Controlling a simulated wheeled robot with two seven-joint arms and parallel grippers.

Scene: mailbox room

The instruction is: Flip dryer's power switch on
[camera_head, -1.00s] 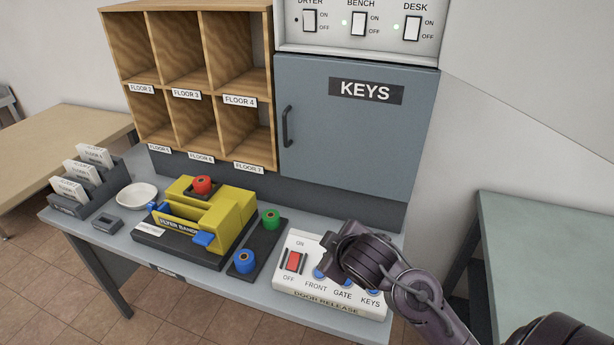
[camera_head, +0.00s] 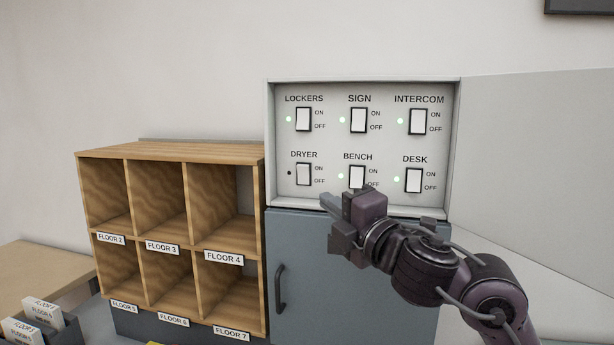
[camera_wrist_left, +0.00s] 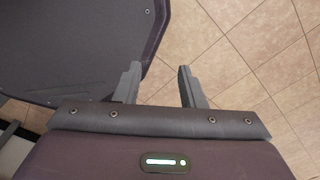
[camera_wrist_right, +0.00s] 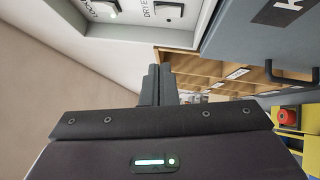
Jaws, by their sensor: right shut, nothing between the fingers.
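The DRYER switch (camera_head: 303,174) is a white rocker in the lower left of the open switch panel (camera_head: 331,150) in the head view. The small lamp to its left is dark. In the right wrist view the DRYER switch (camera_wrist_right: 169,9) shows at the top edge. My right gripper (camera_head: 328,203) is shut and empty, in front of the panel's lower edge, below and right of the DRYER switch; it appears apart from it. My left gripper (camera_wrist_left: 160,88) shows only in the left wrist view, open and empty above the tiled floor.
The LOCKERS, SIGN, INTERCOM, BENCH and DESK switches have green lamps beside them. The blue KEYS cabinet (camera_head: 310,250) is below the panel. Wooden pigeonholes (camera_head: 170,150) stand to the left. An open panel door (camera_head: 540,160) is on the right.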

